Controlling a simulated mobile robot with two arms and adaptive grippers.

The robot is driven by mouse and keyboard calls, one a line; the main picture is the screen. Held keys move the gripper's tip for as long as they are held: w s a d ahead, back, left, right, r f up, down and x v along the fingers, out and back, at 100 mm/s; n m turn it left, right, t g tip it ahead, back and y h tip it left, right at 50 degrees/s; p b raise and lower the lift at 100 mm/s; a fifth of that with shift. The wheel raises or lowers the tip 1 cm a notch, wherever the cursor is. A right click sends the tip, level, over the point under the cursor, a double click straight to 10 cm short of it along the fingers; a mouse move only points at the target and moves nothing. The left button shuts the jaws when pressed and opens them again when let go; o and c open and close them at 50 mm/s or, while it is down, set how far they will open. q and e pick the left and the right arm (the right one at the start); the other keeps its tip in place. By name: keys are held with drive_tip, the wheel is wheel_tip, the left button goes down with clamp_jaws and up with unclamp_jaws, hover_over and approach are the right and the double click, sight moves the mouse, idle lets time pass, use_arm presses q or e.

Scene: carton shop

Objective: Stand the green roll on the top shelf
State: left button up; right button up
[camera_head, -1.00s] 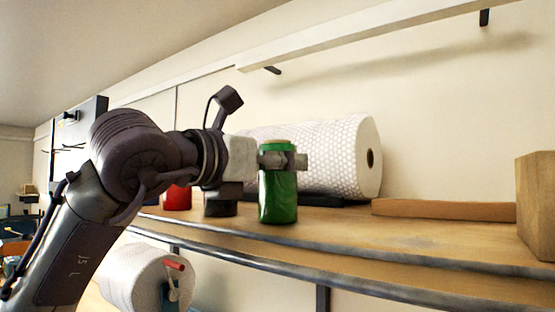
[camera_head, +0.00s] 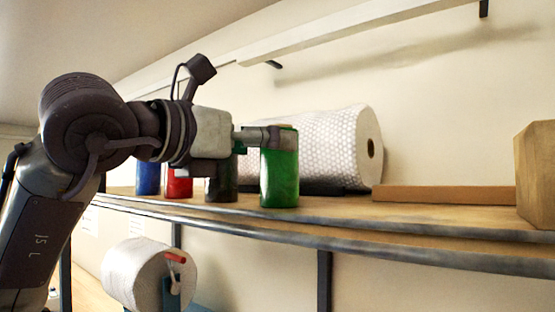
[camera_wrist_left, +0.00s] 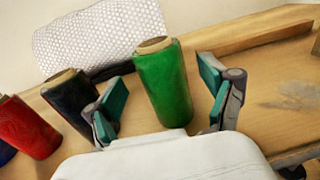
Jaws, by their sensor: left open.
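The green roll (camera_head: 279,178) stands upright on the wooden top shelf (camera_head: 420,212), near its front edge. In the left wrist view the green roll (camera_wrist_left: 165,84) stands between the two spread fingers, with a visible gap on each side. My left gripper (camera_head: 268,140) reaches in from the left at the upper part of the roll and is open. It also shows in the left wrist view (camera_wrist_left: 160,97). My right gripper is in neither view.
Black (camera_head: 221,182), red (camera_head: 179,184) and blue (camera_head: 148,178) rolls stand in a row left of the green one. A large bubble-wrap roll (camera_head: 330,150) lies behind. A brown bar (camera_head: 445,195) and a cardboard box (camera_head: 537,172) are to the right. Another white roll (camera_head: 135,272) hangs below.

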use_arm(q)
drive_tip(key=b+v, duration=0.2)
drive_tip(key=v, duration=0.6)
drive_tip(key=shift+b, duration=0.4)
